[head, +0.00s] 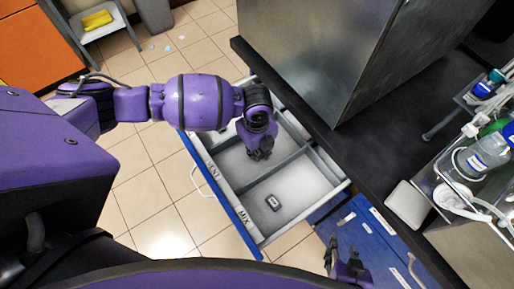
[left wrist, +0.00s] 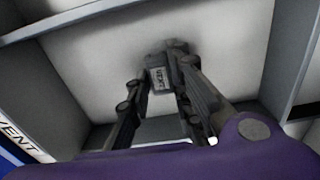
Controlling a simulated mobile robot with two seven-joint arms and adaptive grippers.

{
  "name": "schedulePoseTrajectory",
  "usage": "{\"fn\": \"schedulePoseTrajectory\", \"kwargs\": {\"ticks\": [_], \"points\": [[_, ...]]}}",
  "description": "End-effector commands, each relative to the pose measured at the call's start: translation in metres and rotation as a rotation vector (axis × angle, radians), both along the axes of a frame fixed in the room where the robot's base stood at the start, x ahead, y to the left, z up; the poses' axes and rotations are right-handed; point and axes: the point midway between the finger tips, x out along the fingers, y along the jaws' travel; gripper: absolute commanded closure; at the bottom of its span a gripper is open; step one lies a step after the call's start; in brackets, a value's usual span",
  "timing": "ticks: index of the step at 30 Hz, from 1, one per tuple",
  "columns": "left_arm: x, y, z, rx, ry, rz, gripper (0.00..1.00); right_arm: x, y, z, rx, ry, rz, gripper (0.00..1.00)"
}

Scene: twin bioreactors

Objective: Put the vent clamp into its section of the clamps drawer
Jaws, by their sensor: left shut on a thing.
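The clamps drawer (head: 291,218) is pulled out, with a blue front and grey dividers. Its front edge carries VENT and MIX labels. My left gripper (head: 260,154) reaches down into the VENT section. In the left wrist view, that gripper (left wrist: 160,80) is shut on the vent clamp (left wrist: 160,78), a small dark block with a pale label. The clamp is low over the pale floor of the section; I cannot tell whether it touches. The VENT label (left wrist: 20,138) shows at the left there. My right gripper (head: 341,262) is apart from the drawer at the lower right, fingers spread and empty.
Another small dark clamp (head: 273,202) lies in the MIX section. A dark counter (head: 370,155) with a large metal box (head: 320,50) overhangs the drawer's back. Bottles and tubing (head: 485,155) stand at the right. The tiled floor (head: 150,200) left of the drawer is clear.

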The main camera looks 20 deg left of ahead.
Motion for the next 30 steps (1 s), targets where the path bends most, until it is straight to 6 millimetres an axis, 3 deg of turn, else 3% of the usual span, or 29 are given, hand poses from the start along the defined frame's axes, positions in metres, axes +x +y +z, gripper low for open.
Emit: {"fn": "schedulePoseTrajectory", "kwargs": {"ticks": [9,10,14,23,30], "points": [[0.000,0.000,-0.003,0.000,0.000,0.000,0.93,-0.006,-0.003,-0.004,-0.005,0.012,0.001,0.60],[0.000,0.000,-0.002,-0.001,-0.001,0.000,0.76,-0.006,-0.003,-0.004,-0.005,0.012,0.001,0.60],[0.000,0.000,-0.002,0.000,-0.001,0.000,0.61,-0.008,-0.003,-0.005,-0.004,0.016,-0.001,0.60],[0.000,0.000,0.000,0.000,-0.001,0.000,0.61,-0.006,0.001,-0.004,0.004,0.013,-0.010,0.60],[0.002,0.000,0.031,-0.001,-0.006,-0.001,0.61,-0.002,0.003,0.001,0.009,0.003,-0.010,0.60]]}}
